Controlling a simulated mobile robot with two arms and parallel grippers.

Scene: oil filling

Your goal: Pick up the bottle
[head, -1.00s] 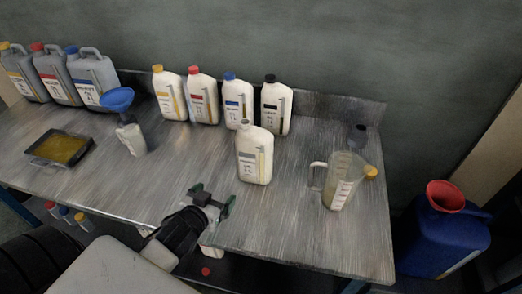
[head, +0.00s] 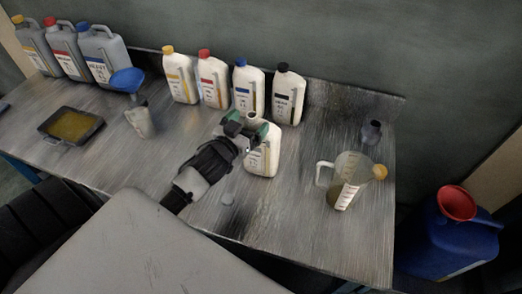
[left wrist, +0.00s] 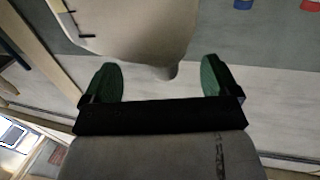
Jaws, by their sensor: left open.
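The uncapped white bottle (head: 262,160) stands upright at the middle of the workbench, in front of the row of capped bottles. My left gripper (head: 246,126) is at its neck and upper part in the head view, and hides some of its left side. The left gripper is open, with green finger pads. In the left wrist view the bottle (left wrist: 130,30) is large and pale at the top, its neck pointing down between the two pads (left wrist: 158,80). I cannot tell whether a pad touches it. My right gripper is not in view.
Several capped white bottles (head: 213,82) stand behind on the workbench (head: 310,215). A measuring jug (head: 346,180) is to the right. A blue funnel (head: 127,79) and a black tray (head: 71,125) are to the left. A blue canister (head: 450,245) stands beyond the bench's right end.

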